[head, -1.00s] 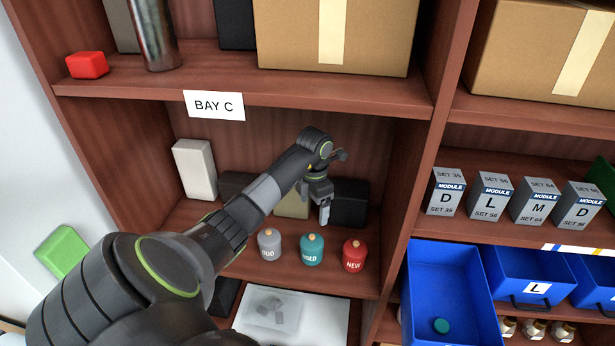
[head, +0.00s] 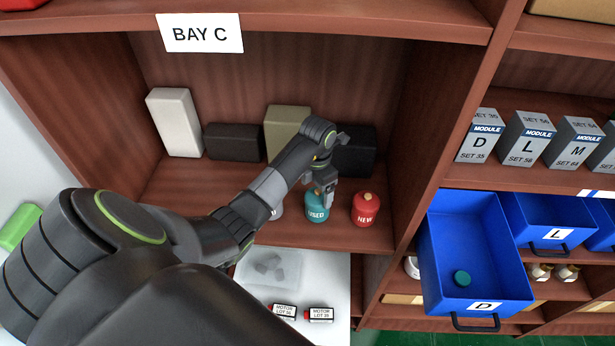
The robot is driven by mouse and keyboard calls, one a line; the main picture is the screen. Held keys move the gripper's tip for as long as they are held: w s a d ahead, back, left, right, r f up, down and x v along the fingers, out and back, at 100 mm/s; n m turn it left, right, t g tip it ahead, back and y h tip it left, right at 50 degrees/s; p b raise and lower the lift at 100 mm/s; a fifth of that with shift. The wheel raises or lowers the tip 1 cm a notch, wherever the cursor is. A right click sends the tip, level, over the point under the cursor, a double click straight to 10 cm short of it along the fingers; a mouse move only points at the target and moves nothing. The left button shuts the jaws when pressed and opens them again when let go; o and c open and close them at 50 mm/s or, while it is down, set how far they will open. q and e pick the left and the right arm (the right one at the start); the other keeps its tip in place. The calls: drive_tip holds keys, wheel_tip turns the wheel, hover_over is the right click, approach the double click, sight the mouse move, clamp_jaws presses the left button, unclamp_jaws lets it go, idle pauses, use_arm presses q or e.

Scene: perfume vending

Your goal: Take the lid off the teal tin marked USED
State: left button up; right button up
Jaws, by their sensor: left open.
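The teal tin marked USED (head: 316,214) stands upright on the Bay C shelf, between a grey tin (head: 278,211) and a red tin marked NEW (head: 365,210). My left gripper (head: 325,197) points down at the top of the teal tin, with its jaws open. Its fingers cover the tin's lid, and I cannot tell whether they touch it. The grey tin is mostly hidden behind my left arm. My right gripper is not in view.
Several blocks, including a white one (head: 174,122) and a black one (head: 355,150), stand at the back of the bay. A blue drawer (head: 440,240) at the right juts out and holds a small teal round piece (head: 462,278). A white tray (head: 325,285) lies below the shelf.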

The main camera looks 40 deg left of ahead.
use_arm(q)
drive_tip(key=shift+s+d+r, duration=0.1)
drive_tip(key=shift+s+d, duration=0.05)
drive_tip(key=shift+d, duration=0.15)
drive_tip(key=shift+d+r, duration=0.15)
drive_tip(key=shift+d, duration=0.2)
drive_tip(key=c, duration=0.3)
drive_tip(key=shift+c, duration=1.2)
drive_tip(key=shift+a, duration=0.2)
drive_tip(key=shift+c, duration=1.2)
drive_tip(key=shift+s, duration=0.2)
drive_tip(key=c, duration=0.6)
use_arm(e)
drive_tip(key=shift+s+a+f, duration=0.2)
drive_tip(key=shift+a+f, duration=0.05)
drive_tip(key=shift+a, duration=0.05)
